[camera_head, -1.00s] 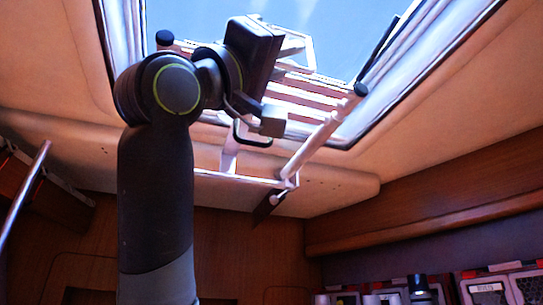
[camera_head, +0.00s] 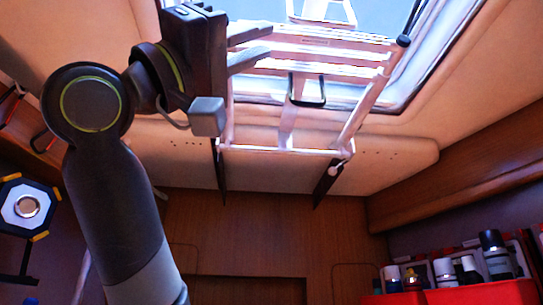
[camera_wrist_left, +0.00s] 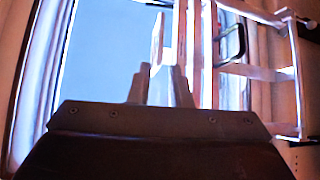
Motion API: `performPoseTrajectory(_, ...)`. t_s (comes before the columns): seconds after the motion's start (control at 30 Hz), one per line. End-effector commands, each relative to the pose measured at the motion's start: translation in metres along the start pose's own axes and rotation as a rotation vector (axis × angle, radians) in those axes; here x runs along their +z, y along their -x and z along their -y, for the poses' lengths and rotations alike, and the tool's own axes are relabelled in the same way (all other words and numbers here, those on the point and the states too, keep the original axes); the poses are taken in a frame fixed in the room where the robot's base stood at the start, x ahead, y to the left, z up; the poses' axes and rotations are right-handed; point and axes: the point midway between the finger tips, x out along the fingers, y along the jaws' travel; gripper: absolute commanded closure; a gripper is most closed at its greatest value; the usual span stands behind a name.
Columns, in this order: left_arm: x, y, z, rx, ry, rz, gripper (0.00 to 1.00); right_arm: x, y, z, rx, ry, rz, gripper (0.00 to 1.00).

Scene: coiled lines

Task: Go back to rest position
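My left gripper (camera_head: 268,42) is raised high at upper left of centre in the head view, pointing right. The white frame (camera_wrist_left: 207,50) also shows there, beyond the fingers and to the right. My right gripper is not in view.
The open hatch (camera_head: 375,15) shows blue sky. A red box (camera_head: 470,294) with several bottles stands at lower right. A wooden cabinet wall (camera_head: 250,235) fills the back.

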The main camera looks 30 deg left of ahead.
Motion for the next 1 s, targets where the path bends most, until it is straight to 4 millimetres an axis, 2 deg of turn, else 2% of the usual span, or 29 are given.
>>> performPoseTrajectory(0.03,0.001,0.009,0.001,0.000,-0.001,-0.003,0.82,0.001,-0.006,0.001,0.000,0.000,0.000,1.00)
performPoseTrajectory(0.2,0.000,0.019,0.000,0.000,0.000,0.000,0.82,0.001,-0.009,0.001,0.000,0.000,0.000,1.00)
performPoseTrajectory(0.83,0.000,0.019,0.001,-0.001,0.001,0.000,0.82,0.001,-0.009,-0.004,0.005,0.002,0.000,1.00)
performPoseTrajectory(0.93,0.008,0.015,0.011,-0.017,-0.003,0.012,0.82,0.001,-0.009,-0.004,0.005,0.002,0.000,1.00)
performPoseTrajectory(1.0,0.023,0.009,0.029,-0.047,-0.012,0.032,0.82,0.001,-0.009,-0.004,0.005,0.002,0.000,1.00)
